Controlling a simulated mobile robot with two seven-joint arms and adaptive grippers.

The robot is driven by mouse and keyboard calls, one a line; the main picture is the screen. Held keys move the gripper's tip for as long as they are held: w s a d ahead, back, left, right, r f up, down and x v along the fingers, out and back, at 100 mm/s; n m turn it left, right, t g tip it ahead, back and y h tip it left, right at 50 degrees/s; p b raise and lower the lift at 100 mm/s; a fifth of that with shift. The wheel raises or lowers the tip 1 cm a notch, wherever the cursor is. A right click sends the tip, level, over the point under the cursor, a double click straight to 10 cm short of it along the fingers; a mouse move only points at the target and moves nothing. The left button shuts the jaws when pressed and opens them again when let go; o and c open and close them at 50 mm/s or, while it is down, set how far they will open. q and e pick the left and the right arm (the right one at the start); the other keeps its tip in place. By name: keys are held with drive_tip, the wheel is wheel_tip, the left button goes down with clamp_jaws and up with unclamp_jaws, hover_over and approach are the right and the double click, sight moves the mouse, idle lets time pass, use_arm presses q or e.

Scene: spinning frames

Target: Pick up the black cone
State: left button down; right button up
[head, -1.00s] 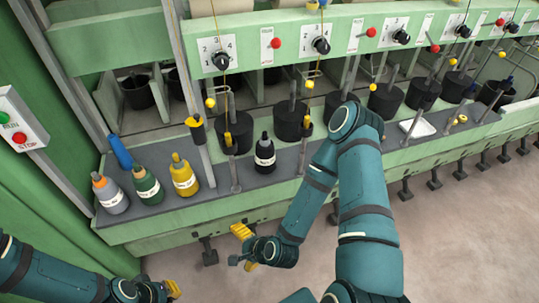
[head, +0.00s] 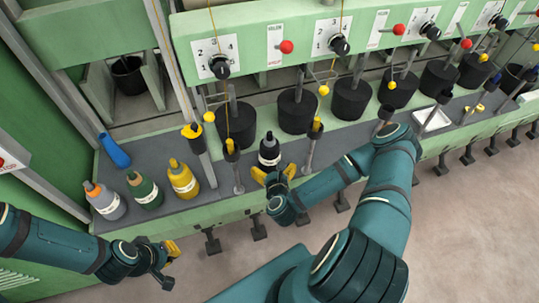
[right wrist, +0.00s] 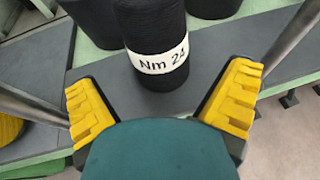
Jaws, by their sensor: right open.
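The black cone (head: 269,150) stands upright on the grey shelf of the green machine, with a white label band around it. It also shows in the right wrist view (right wrist: 152,30), its label reading "Nm 2" and a partly unclear digit. My right gripper (head: 272,176) is open at the near side of the cone. In the right wrist view its yellow fingers (right wrist: 163,98) are spread wide, with the cone ahead between them and not touched. My left gripper (head: 170,262) is low at the left, away from the shelf; its opening is unclear.
Grey (head: 104,201), green (head: 145,191) and yellow (head: 183,179) cones and a blue tube (head: 114,151) stand or lie at the shelf's left. Metal posts (head: 236,170) flank the black cone. Several black pots (head: 297,110) stand behind. A white tray (head: 433,119) lies to the right.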

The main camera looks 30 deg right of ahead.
drive_tip(key=shift+b+x, duration=0.4)
drive_tip(key=shift+x, duration=3.5)
drive_tip(key=shift+a, duration=0.15)
drive_tip(key=c, duration=1.1)
